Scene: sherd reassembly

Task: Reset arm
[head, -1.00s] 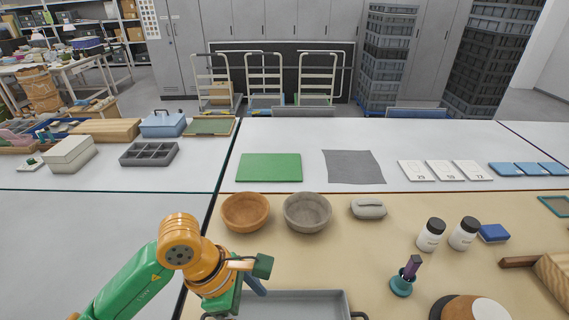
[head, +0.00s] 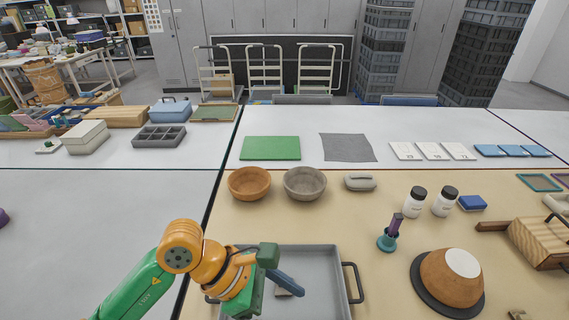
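My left arm comes in from the lower left, and its gripper (head: 275,268) hangs over the grey tray (head: 322,262). One green finger and one blue-grey finger show, with a gap between their tips. I see nothing held between them. A small brownish piece (head: 284,292) lies in the tray just below the fingers. My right gripper is out of view.
An orange bowl (head: 249,184) and a grey bowl (head: 304,184) stand behind the tray. To the right are a teal holder (head: 388,240), white jars (head: 415,203), and an upturned orange pot (head: 452,278) on a dark disc. The beige tabletop between them is clear.

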